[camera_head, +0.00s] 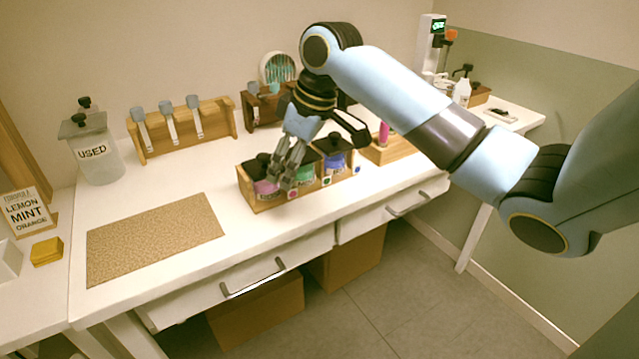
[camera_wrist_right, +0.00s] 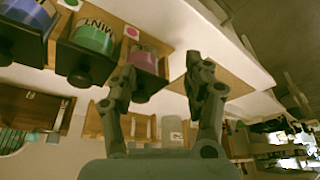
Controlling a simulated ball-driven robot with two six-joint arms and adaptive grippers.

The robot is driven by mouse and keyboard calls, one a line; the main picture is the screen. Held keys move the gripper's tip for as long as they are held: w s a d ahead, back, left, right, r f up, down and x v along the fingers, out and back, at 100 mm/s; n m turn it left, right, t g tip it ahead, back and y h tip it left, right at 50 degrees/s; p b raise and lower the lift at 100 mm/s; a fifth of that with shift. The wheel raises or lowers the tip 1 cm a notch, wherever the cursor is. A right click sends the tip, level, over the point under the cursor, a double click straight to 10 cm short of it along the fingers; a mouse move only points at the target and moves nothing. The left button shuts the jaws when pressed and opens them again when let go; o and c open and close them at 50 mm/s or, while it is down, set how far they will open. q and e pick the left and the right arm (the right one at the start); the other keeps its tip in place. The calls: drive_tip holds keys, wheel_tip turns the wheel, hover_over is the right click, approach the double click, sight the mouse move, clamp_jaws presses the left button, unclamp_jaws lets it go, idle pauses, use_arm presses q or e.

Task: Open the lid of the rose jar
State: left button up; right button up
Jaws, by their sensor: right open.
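The rose jar looks to be the pink jar (camera_head: 265,187) with a dark lid (camera_head: 258,165), at the left end of a wooden box (camera_head: 248,196). In the right wrist view the pink jar (camera_wrist_right: 146,62) is partly covered by a finger. A green jar (camera_wrist_right: 95,38) marked MINT and a blue-purple jar (camera_head: 334,160) stand in the compartments beside it. My right gripper (camera_head: 282,181) is open, with its fingers pointing down at the pink jar's right side. It shows empty in the right wrist view (camera_wrist_right: 160,72); contact with the jar cannot be told. My left gripper is not in view.
A cork mat (camera_head: 155,238) lies front left on the white table (camera_head: 222,185). A USED jar (camera_head: 100,158) stands at the back left. A wooden rack (camera_head: 185,142) with scoops stands behind. A wooden block (camera_head: 388,149) with a pink item is right of the box.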

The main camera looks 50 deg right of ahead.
drive_tip(key=s+f+m, duration=0.1)
drive_tip(key=s+f, duration=0.3)
drive_tip(key=f, duration=0.5)
drive_tip(key=s+f+m+h+b, duration=0.1)
drive_tip(key=s+f, duration=0.3)
drive_tip(key=f, duration=0.6)
drive_tip(key=shift+a+f+m+g+b, duration=0.25)
drive_tip(key=shift+a+m+g+b, duration=0.05)
drive_tip(key=shift+a+m, duration=0.1)
